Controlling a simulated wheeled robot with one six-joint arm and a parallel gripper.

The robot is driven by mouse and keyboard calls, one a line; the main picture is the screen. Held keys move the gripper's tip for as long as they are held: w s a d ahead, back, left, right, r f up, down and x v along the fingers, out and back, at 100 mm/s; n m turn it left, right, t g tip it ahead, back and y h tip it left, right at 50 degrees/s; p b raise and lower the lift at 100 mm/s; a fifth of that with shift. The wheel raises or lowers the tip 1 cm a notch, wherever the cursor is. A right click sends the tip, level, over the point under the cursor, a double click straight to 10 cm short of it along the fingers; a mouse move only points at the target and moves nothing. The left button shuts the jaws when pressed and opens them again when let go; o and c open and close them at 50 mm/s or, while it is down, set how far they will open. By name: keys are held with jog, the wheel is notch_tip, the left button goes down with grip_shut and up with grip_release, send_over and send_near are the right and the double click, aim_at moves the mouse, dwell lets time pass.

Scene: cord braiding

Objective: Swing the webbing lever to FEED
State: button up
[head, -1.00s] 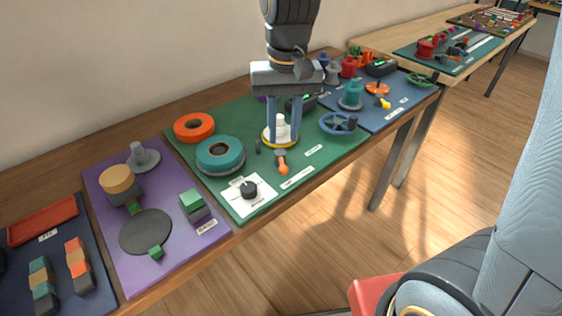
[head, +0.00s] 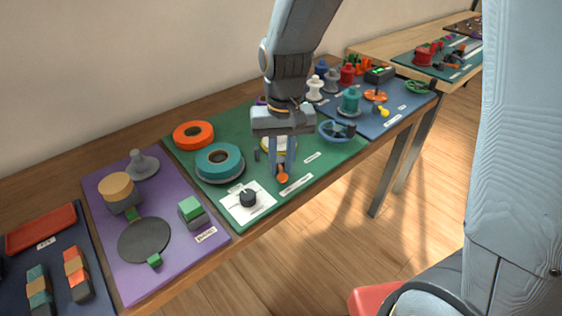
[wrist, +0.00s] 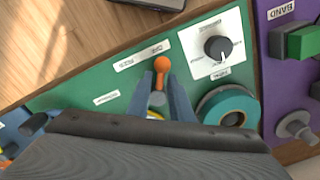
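The webbing lever has an orange knob (head: 282,178) and stands near the front edge of the green mat. In the wrist view the orange lever (wrist: 161,66) points away from my gripper, with its stem reaching back between the fingertips. My gripper (head: 283,165) is low over the lever, its two fingers parted on either side of it. In the wrist view my gripper (wrist: 158,84) shows a gap between the fingers, and I cannot tell whether either finger touches the lever. A white label (head: 296,184) lies beside the lever; its words are too small to read surely.
A black dial on a white plate (head: 235,211) is to the left. A teal roll (head: 218,159) and an orange roll (head: 193,134) stand behind it. A blue handwheel (head: 330,136) is to the right. A yellow ring is partly hidden behind my gripper.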

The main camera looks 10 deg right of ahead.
grip_shut()
jog(key=n+p, duration=0.2)
jog(key=n, duration=0.1)
jog(key=shift+w+d+r, duration=0.1)
jog(key=shift+d+r, duration=0.05)
jog(key=shift+d, duration=0.2)
jog(key=n, duration=0.1)
jog(key=n+p, duration=0.1)
jog(key=shift+w+d+n+p, duration=0.15)
jog(key=shift+d+n+p, duration=0.15)
jog(key=n, duration=0.1)
jog(key=n+p, duration=0.1)
jog(key=n, duration=0.1)
jog(key=shift+w+d+n, duration=0.3)
jog(key=shift+w+d, duration=0.05)
jog(key=shift+w+d+n+p, duration=0.1)
jog(key=shift+w+n+p, duration=0.25)
jog(key=shift+n, duration=0.55)
jog(key=shift+w+d+n+p, duration=0.1)
jog(key=shift+n+p, duration=0.3)
jog(key=shift+n, duration=0.5)
